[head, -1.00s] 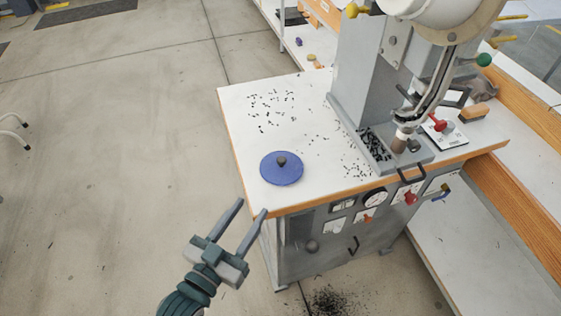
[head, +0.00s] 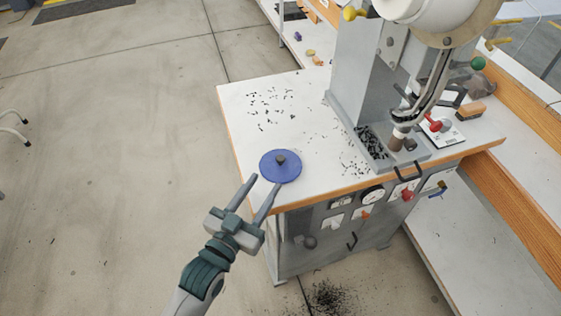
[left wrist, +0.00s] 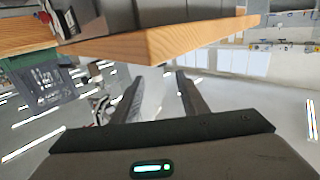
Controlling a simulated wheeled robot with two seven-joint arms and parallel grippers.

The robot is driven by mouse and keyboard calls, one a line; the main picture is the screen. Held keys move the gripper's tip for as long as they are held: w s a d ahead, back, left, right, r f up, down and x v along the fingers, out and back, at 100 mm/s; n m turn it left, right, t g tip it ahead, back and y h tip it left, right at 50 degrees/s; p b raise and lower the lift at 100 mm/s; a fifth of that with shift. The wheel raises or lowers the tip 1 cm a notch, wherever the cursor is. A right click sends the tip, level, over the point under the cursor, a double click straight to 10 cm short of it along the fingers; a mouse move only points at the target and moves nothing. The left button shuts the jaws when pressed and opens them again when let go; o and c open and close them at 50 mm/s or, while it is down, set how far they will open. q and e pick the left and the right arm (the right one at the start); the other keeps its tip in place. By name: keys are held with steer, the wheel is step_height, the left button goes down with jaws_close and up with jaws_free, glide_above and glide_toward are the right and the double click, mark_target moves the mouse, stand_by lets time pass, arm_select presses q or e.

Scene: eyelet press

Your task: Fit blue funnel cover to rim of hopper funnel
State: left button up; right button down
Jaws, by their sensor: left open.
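The blue funnel cover (head: 280,167) is a flat round disc with a dark knob in its middle. It lies on the white tabletop near the front left edge. My left gripper (head: 265,182) is open and empty, just in front of the cover. Its fingers point toward the cover; whether they touch it is unclear. The open fingers also show in the left wrist view (left wrist: 161,80), where I cannot see the cover. A white rounded body (head: 412,8), seemingly the hopper funnel, sits high on the press and is cut off by the frame's top. My right gripper is out of view.
The press table (head: 240,115) has a wooden edge, which also shows in the left wrist view (left wrist: 160,38). Small black eyelets are scattered on it. The grey press column (head: 362,60) stands at the right.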

mark_target(278, 161)
arm_select(q)
steer(key=p+x, duration=0.1)
steer(key=x, duration=0.3)
steer(key=shift+w+r, duration=0.1)
steer(key=shift+w, duration=0.1)
steer(key=shift+w+d, duration=0.35)
steer(key=shift+w, duration=0.2)
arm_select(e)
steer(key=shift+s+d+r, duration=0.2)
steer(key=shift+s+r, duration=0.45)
arm_select(q)
steer(key=shift+w+d+p, duration=0.15)
steer(key=shift+w+p, duration=0.15)
steer(key=p+x, duration=0.1)
steer(key=x, duration=0.2)
steer(key=shift+w+p, duration=0.35)
steer(key=shift+w, duration=0.1)
steer(key=shift+w+d, duration=0.2)
steer(key=shift+w, duration=0.1)
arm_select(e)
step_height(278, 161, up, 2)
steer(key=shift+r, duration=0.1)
arm_select(q)
jaws_close()
